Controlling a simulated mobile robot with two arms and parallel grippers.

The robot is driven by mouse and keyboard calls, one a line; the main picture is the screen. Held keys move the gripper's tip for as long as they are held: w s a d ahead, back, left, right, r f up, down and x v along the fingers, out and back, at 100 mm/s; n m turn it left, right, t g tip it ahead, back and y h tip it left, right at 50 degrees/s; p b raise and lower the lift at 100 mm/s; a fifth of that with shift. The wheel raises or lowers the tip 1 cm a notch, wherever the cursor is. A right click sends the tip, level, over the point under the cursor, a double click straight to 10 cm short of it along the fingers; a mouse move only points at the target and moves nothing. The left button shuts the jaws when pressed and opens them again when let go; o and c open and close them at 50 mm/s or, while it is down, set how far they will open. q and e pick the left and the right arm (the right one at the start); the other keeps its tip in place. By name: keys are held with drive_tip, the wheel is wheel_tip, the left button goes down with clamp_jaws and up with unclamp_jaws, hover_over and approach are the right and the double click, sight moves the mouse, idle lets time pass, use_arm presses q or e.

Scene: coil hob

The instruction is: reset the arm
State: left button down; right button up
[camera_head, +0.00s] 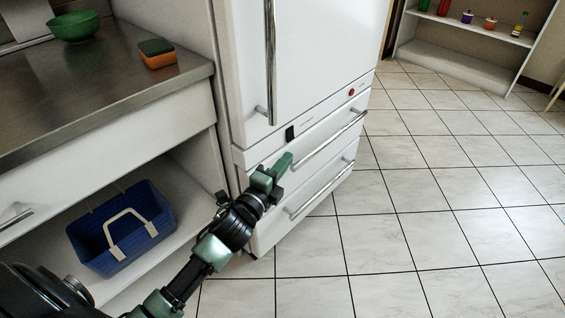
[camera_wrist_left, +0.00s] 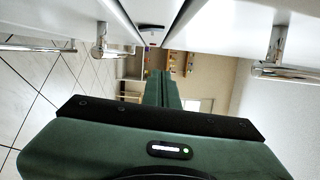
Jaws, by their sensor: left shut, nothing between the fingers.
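My left arm comes in from the lower left of the head view. Its green gripper (camera_head: 284,162) is shut and empty, in front of the white fridge's drawers (camera_head: 262,216), just below the fridge door (camera_head: 246,60). In the left wrist view the shut green fingers (camera_wrist_left: 161,88) point away from the camera, with white fronts and metal handles on both sides. I cannot tell whether the gripper touches the fridge. My right gripper is in neither view.
A steel counter (camera_head: 110,75) at left carries a green bowl (camera_head: 74,26) and a sponge (camera_head: 157,53). Below, a blue basket (camera_head: 105,235) stands on an open shelf. White shelves (camera_head: 455,65) with small items stand far right. The tiled floor (camera_head: 455,200) is clear.

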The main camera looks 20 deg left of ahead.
use_arm(q)
drive_tip(key=shift+s+a, duration=0.1)
drive_tip(key=shift+s, duration=0.6)
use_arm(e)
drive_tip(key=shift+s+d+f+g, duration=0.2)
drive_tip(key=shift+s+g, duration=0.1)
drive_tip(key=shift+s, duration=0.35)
